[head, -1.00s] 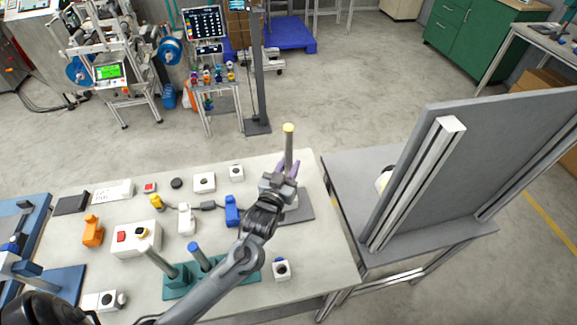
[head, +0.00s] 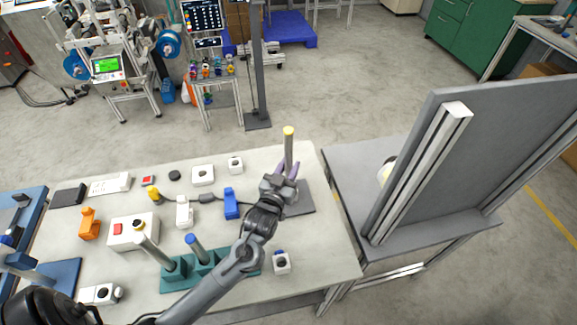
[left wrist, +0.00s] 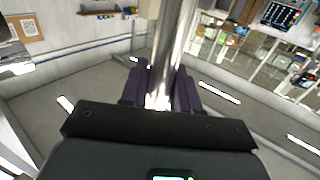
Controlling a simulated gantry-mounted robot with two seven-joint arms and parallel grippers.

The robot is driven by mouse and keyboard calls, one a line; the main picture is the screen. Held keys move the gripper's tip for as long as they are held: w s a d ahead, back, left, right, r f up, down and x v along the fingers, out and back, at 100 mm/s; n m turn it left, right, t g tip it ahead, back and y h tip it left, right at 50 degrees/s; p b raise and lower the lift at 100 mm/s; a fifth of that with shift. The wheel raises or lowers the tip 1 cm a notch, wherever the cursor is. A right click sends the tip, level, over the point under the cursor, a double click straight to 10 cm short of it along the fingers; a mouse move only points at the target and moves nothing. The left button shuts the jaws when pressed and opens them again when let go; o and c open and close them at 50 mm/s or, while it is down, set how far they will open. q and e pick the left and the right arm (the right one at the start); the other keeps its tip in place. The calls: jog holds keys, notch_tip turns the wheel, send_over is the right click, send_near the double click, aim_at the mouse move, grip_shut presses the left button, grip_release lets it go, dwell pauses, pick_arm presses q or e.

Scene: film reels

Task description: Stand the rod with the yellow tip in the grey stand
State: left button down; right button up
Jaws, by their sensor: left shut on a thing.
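The rod with the yellow tip (head: 289,148) stands about upright, yellow end up, in my left gripper (head: 287,170). The gripper's purple fingers are shut around the rod. In the left wrist view the shiny rod (left wrist: 174,45) runs between the two dark fingers. A flat grey plate, which looks like the base of the grey stand (head: 304,199), lies at the table's right side, behind and beside the gripper. The gripper hides the rod's lower end and part of the stand, so I cannot tell whether they touch. My right gripper is not in view.
A green rack (head: 178,277) with a blue-tipped rod (head: 196,248) and another rod (head: 154,252) stands near my left arm. A blue block (head: 231,204) and a small white box (head: 282,263) are near the gripper. A tall grey panel (head: 480,150) rises at right.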

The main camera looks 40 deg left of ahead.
pick_arm(q)
jog(key=shift+f, duration=0.15)
jog(key=c, duration=0.8)
grip_release()
jog(key=shift+o, duration=0.2)
jog(key=p+v, duration=0.1)
jog(key=v, duration=0.9)
jog(key=shift+s+d, duration=0.2)
jog(key=shift+s, duration=0.15)
